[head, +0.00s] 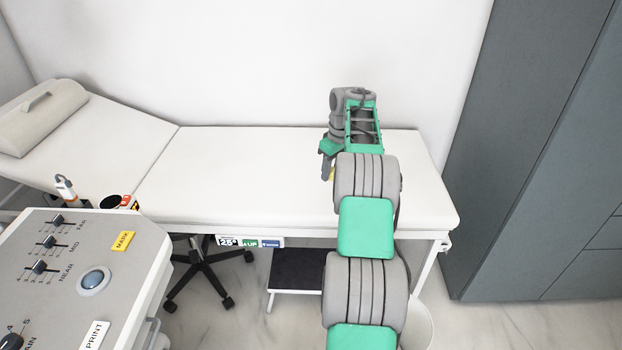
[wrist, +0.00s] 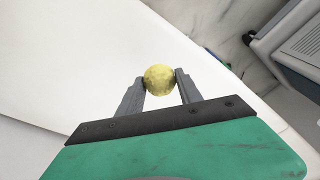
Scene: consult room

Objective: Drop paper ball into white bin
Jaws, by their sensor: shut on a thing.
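In the wrist view my gripper (wrist: 160,84) is shut on a yellow crumpled paper ball (wrist: 160,79), held between its two fingertips. In the head view my gripper (head: 327,172) is over the white exam couch, mostly hidden by my arm. A small yellow bit of the paper ball (head: 332,174) shows beside it there. I cannot tell how high the ball is above the couch. The white bin (head: 420,328) stands on the floor under the right front of the couch, partly hidden behind my arm.
The white couch (head: 240,180) runs along the wall, with a pillow at its left end. A control console (head: 130,240) is at the lower left. A black step (head: 296,268) and a wheeled chair base (head: 203,270) are below the couch. Grey cabinets (head: 530,160) stand at the right.

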